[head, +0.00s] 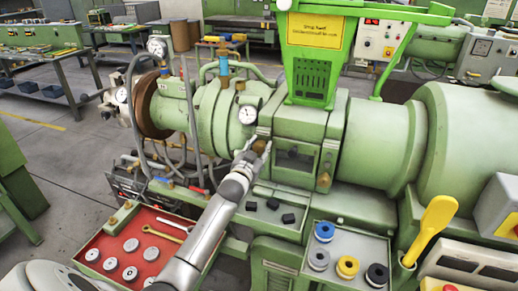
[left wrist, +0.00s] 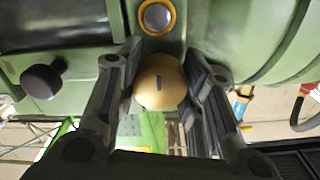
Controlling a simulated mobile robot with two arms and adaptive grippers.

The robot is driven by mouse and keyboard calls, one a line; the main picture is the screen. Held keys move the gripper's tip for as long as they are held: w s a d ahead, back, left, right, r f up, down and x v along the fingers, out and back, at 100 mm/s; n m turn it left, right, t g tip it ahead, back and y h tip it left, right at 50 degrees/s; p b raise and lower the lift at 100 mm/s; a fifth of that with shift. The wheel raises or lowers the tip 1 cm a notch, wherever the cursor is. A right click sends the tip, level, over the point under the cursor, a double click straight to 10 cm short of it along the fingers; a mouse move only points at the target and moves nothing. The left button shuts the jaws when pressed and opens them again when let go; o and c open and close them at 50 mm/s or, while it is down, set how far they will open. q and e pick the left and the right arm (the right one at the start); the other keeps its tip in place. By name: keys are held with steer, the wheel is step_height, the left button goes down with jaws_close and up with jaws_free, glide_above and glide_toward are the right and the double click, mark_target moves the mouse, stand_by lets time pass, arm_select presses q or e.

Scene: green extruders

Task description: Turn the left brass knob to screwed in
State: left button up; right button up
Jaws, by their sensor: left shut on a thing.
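The left brass knob (head: 259,146) sits on the front of the green extruder's square block, at its left side. My left gripper (head: 256,153) reaches up to it from below and is shut on it. In the left wrist view the round knob (left wrist: 160,82) lies between the two dark fingers, with a small dark mark on its face. In the head view the fingers partly cover the knob. A second brass knob (head: 324,180) is lower right on the same block, clear of the gripper. My right gripper is out of view.
A red tray (head: 105,243) with metal discs is at lower left. A grey tray (head: 330,232) with coloured rings is at lower right. Black blocks (head: 272,205) lie below the knob. A brass-rimmed fitting (left wrist: 157,17) and a black knob (left wrist: 43,80) are nearby.

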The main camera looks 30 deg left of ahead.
arm_select(q)
steer(key=shift+f, duration=0.1)
stand_by(0.4)
steer(key=o, duration=1)
steer(key=shift+o, duration=0.2)
steer(key=v, duration=1.2)
